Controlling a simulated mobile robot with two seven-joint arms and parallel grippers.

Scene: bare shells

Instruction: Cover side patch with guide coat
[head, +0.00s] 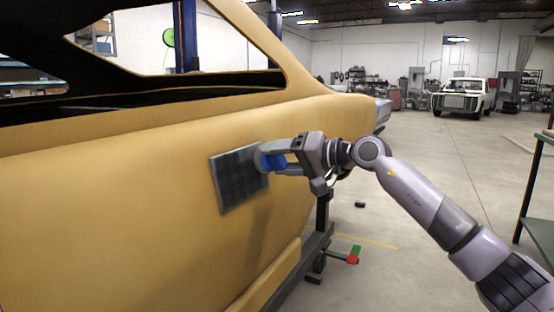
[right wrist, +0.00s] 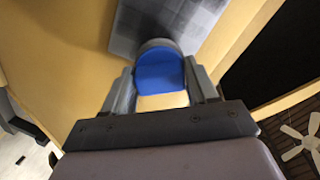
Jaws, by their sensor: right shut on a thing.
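The side patch (head: 228,187) is a dark grey square with a faint grid and a lighter edge, on the flank of the tan car shell (head: 110,190). In the right wrist view the patch (right wrist: 125,28) shows at the top, mottled grey. My right gripper (head: 282,162) is shut on a blue applicator (head: 270,161) with a grey round face. The applicator is at the patch's right part; I cannot tell whether its face touches. In the wrist view the blue applicator (right wrist: 158,74) sits between both fingers. My left gripper is not in view.
The shell rests on a dark stand (head: 318,240) with a red and green item (head: 353,256) near its foot. A green-framed table (head: 540,200) stands at the right edge. A white truck (head: 463,97) is far back. The concrete floor between is mostly open.

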